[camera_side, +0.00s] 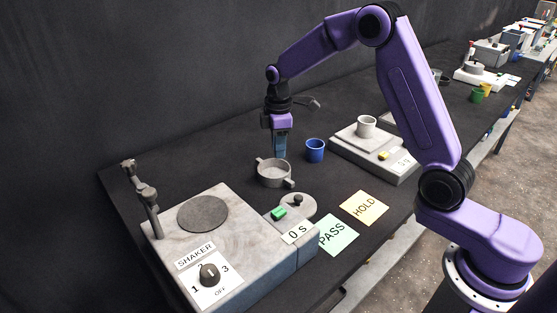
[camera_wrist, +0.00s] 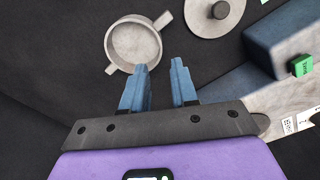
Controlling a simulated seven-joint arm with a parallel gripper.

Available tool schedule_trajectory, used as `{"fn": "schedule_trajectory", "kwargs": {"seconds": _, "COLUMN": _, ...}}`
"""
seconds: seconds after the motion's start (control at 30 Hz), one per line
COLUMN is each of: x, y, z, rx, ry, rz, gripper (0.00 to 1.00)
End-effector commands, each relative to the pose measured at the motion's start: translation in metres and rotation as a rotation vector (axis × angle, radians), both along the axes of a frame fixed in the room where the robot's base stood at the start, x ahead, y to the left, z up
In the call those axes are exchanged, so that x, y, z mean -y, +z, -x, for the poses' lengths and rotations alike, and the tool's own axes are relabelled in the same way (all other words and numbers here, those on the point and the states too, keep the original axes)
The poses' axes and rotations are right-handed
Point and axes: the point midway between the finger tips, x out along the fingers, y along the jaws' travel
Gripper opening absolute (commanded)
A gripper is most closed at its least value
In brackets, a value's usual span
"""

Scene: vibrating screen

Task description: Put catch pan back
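The catch pan, which I take to be the round grey pan with two side lugs (camera_side: 273,172), stands upright and looks empty on the black table behind the shaker. It also shows in the wrist view (camera_wrist: 134,45), at upper left. My gripper (camera_side: 279,154) points down close to the pan's far side. In the wrist view my gripper (camera_wrist: 161,78) has its two blue fingers apart, with only dark table between them. The left finger overlaps the pan's lower rim; whether it touches, I cannot tell. The shaker (camera_side: 235,245) has a bare round dark plate (camera_side: 203,214) on top.
A grey lid with a knob (camera_side: 297,204) lies right of the pan; it also shows in the wrist view (camera_wrist: 215,15). A blue cup (camera_side: 315,150) stands close to my gripper. A scale (camera_side: 375,155) bears a white cup (camera_side: 366,126). A clamp post (camera_side: 148,205) rises at the shaker's left.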

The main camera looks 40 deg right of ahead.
Motion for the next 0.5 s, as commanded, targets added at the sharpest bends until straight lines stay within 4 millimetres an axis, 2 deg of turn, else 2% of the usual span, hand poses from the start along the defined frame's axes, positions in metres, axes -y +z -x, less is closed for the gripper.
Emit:
{"fn": "schedule_trajectory", "kwargs": {"seconds": 0.13, "x": 0.000, "y": 0.015, "z": 0.000, "rx": 0.001, "ry": 0.000, "rz": 0.000, "gripper": 0.28}}
{"fn": "schedule_trajectory", "kwargs": {"seconds": 0.37, "x": 0.000, "y": 0.020, "z": 0.000, "rx": -0.001, "ry": 0.000, "rz": 0.000, "gripper": 0.28}}
{"fn": "schedule_trajectory", "kwargs": {"seconds": 0.5, "x": -0.008, "y": 0.024, "z": 0.007, "rx": 0.000, "ry": 0.004, "rz": -0.001, "gripper": 0.28}}
